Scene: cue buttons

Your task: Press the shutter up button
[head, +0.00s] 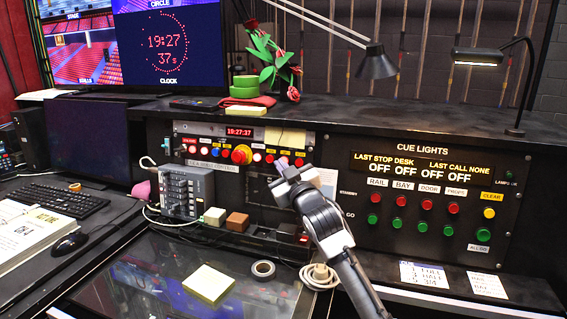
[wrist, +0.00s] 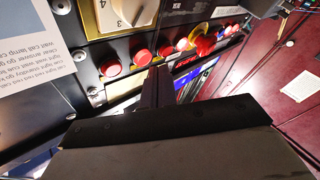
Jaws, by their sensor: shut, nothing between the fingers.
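The control panel (head: 220,150) under the red clock display carries a row of red and white buttons and a large red-and-yellow knob (head: 242,154). Labels are too small to read, so I cannot tell which button is shutter up. My gripper (head: 284,165) is shut and empty in front of the panel's right end, covering part of it. In the wrist view its fingers (wrist: 158,78) point at the button row. One red button (wrist: 142,57) lies just left of the fingertips and another red button (wrist: 168,48) just beyond them. I cannot tell whether they touch anything.
The cue lights panel (head: 430,195) with red, green and yellow buttons stands to the right. A grey switch box (head: 187,190) stands to the left. A tape roll (head: 263,268) and a yellow note pad (head: 209,284) lie on the glass desk below. A lamp (head: 376,62) hangs above the shelf.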

